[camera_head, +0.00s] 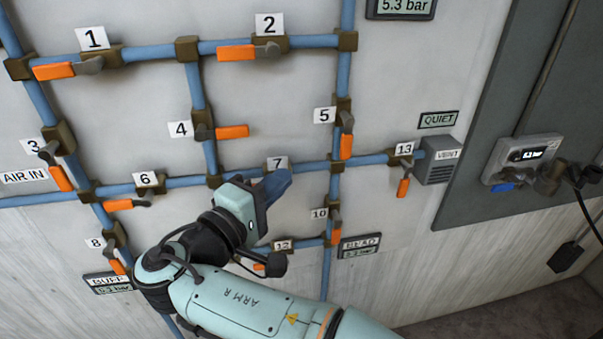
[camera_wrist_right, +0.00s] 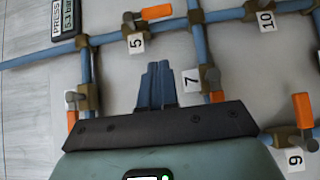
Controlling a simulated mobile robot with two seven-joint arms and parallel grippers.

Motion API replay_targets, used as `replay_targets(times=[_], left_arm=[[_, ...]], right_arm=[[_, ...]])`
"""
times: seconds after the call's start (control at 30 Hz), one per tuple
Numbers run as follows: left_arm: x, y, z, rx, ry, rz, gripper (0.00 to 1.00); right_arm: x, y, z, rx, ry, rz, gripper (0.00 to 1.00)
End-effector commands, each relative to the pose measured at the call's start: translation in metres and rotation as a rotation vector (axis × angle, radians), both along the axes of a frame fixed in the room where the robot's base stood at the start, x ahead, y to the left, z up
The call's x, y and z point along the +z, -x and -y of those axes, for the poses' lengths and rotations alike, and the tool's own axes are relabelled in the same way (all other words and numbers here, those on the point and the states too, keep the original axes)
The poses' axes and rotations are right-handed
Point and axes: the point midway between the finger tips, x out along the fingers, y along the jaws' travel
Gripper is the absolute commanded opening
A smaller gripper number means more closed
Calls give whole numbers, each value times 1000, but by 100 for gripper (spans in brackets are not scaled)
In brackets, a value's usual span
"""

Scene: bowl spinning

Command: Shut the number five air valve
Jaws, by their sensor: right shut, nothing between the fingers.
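The number 5 valve (camera_head: 346,120) sits on the right-hand vertical blue pipe in the head view, with its "5" label (camera_head: 324,116) to its left. Its orange handle (camera_head: 346,146) points down, along the pipe. In the right wrist view the orange handle (camera_wrist_right: 156,12) also lies along its pipe, near the "5" label (camera_wrist_right: 136,42). My right gripper (camera_head: 284,177) is below and left of this valve in the head view, in front of the pipe near label 7. Its blue fingers (camera_wrist_right: 158,84) are shut together and empty, apart from the handle in the wrist view. My left gripper is not in view.
Several other numbered valves surround it: valve 2 (camera_head: 268,46) above, valve 10 (camera_head: 334,222) below, valve 13 (camera_head: 405,170) to the right. My right arm hides part of the lower panel. A grey cabinet (camera_head: 500,100) stands at right.

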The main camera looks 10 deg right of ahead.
Motion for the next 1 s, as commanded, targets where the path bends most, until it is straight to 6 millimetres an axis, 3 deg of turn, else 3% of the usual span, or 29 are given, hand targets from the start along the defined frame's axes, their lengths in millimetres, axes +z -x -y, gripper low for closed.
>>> replay_targets(times=[0.47,0.7,1.0], left_arm=[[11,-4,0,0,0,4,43],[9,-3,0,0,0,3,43],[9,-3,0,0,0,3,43]], right_arm=[[0,-69,68,-4,1,-4,0],[-1,-68,97,0,1,-5,0],[-2,-68,102,2,2,-6,0]])
